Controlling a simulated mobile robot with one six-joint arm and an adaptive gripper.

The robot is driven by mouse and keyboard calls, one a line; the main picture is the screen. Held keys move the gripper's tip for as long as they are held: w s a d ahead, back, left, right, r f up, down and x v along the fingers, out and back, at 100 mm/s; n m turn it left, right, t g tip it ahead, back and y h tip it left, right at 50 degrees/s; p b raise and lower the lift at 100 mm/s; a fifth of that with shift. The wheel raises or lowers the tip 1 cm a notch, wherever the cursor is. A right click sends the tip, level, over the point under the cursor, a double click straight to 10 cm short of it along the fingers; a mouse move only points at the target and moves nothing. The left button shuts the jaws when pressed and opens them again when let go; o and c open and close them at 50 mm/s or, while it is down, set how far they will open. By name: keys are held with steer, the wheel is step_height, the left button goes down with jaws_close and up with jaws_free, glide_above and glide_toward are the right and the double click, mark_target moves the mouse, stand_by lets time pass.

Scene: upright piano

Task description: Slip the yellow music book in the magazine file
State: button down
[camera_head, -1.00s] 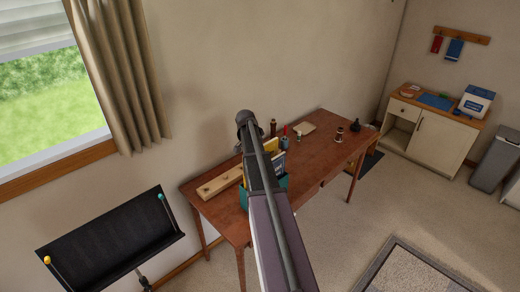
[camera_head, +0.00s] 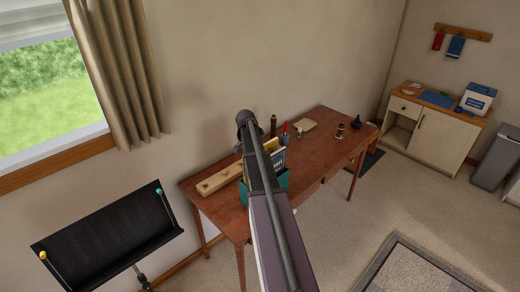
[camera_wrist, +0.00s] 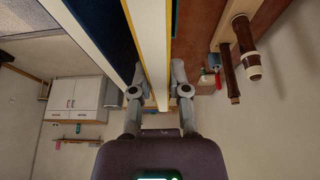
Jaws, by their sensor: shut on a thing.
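The yellow music book (camera_wrist: 150,40) shows edge-on in the wrist view, with yellow covers and pale pages. My gripper (camera_wrist: 158,78) is shut on it, one finger on each side. In the head view, a bit of yellow book (camera_head: 271,145) shows beside my arm, above the teal magazine file (camera_head: 283,182) on the brown desk. A blue book (camera_head: 279,160) stands in the file. My arm covers much of the file and hides the gripper, so I cannot tell how deep the yellow book sits. A thin teal strip (camera_wrist: 175,18) shows beside the book in the wrist view.
A wooden block (camera_head: 219,179) lies left of the file on the desk (camera_head: 325,150). Small bottles (camera_head: 285,135) and a tan book (camera_head: 306,125) stand or lie behind it. A black music stand (camera_head: 105,240) is at left. The desk's right-hand middle is clear.

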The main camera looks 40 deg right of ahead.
steer(key=shift+f+b, duration=0.9)
steer(key=shift+f, duration=0.1)
steer(key=c, duration=0.5)
jaws_free()
steer(key=shift+c, duration=0.2)
steer(key=shift+r, duration=0.1)
step_height(320, 180, up, 20)
steer(key=p, duration=2)
stand_by(0.6)
